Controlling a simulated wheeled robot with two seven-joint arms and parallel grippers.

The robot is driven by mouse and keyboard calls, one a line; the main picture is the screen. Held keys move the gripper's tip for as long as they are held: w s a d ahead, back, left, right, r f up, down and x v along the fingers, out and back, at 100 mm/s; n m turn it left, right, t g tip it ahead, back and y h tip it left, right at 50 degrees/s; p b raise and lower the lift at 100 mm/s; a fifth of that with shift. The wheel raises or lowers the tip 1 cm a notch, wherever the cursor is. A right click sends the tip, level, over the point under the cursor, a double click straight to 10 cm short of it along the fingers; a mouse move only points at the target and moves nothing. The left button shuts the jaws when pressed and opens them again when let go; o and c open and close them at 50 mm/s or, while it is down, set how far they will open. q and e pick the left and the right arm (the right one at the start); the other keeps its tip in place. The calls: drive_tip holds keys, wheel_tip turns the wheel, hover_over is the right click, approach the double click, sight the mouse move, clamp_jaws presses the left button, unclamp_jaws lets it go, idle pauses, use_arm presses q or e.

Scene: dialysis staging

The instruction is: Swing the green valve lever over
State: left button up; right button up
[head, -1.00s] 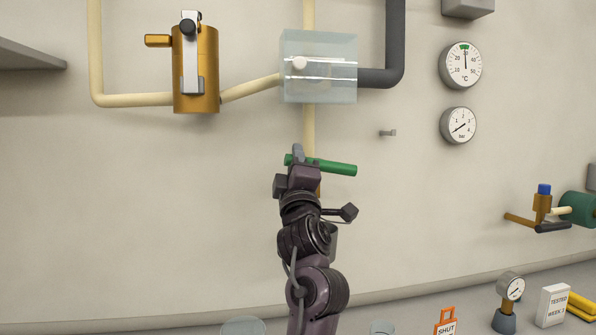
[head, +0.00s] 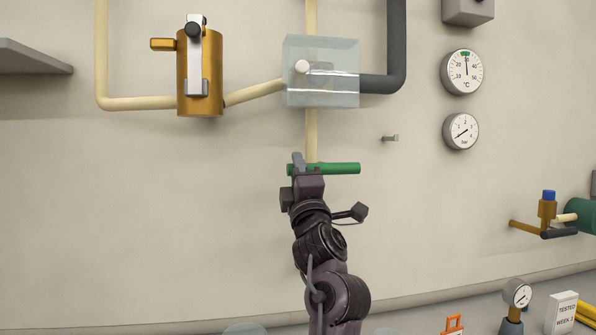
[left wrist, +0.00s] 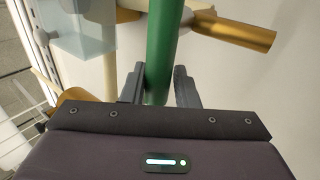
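The green valve lever (head: 335,168) is a round bar, level in the head view, below the clear box on the wall. My left gripper (head: 298,165) is at its left end, with the arm coming up from below. The valve body is mostly hidden behind my gripper in the head view. An orange-brown pipe piece (left wrist: 235,32) shows to the right of the lever in the wrist view. My right gripper is not in view.
Above are the clear box (head: 321,90) with a white knob and a brass cylinder (head: 200,75). A small peg (head: 390,138) and two gauges (head: 462,72) (head: 461,131) are on the wall to the right. The wall around the lever is mostly bare.

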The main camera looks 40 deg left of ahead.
use_arm(q)
drive_tip(key=shift+o, duration=1.4)
drive_tip(key=shift+d, duration=0.1)
drive_tip(key=b+v, duration=0.2)
drive_tip(key=v, duration=0.5)
drive_tip(key=shift+s+d+f+b, duration=0.2)
drive_tip(key=shift+s+b, duration=0.05)
drive_tip(key=shift+b, duration=0.05)
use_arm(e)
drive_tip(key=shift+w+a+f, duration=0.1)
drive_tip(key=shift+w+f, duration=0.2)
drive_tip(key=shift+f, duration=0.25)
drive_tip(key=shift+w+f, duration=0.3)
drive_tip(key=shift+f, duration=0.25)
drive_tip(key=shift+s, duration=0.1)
